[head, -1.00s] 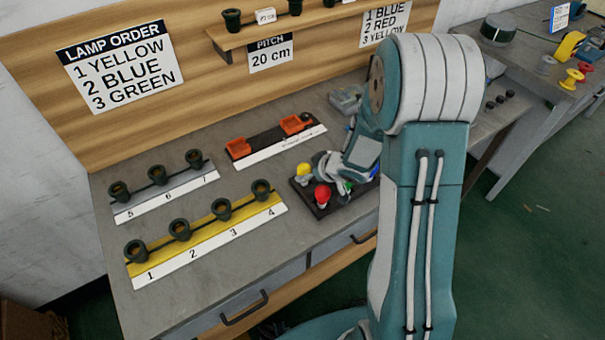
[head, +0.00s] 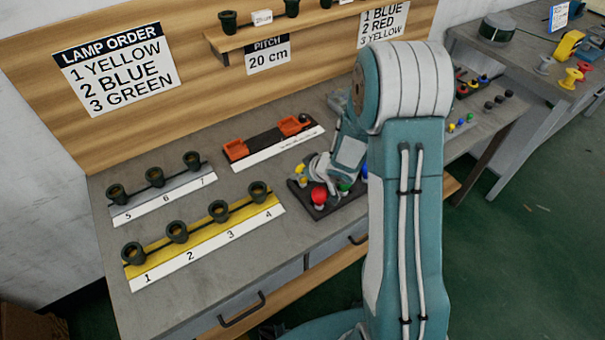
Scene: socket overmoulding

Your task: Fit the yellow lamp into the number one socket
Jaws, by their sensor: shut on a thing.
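The yellow lamp (head: 301,170) shows as a small yellow patch at the back left of a dark lamp tray (head: 331,210), partly hidden by my gripper. My gripper (head: 306,174) is shut on the yellow lamp; its fingers are small and partly hidden, and I cannot tell whether the lamp is clear of the tray. The number one socket (head: 133,252) is a dark green, empty cup at the left end of the yellow strip (head: 157,260), well left of my gripper. The sign (head: 118,66) lists 1 yellow, 2 blue, 3 green.
A red lamp (head: 319,195) and a green lamp (head: 344,187) stand in the tray close to my gripper. A grey strip (head: 164,203) with sockets 5 to 7 lies behind the yellow strip. An orange-ended rack (head: 236,150) lies behind the tray. Bare bench separates tray and yellow strip.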

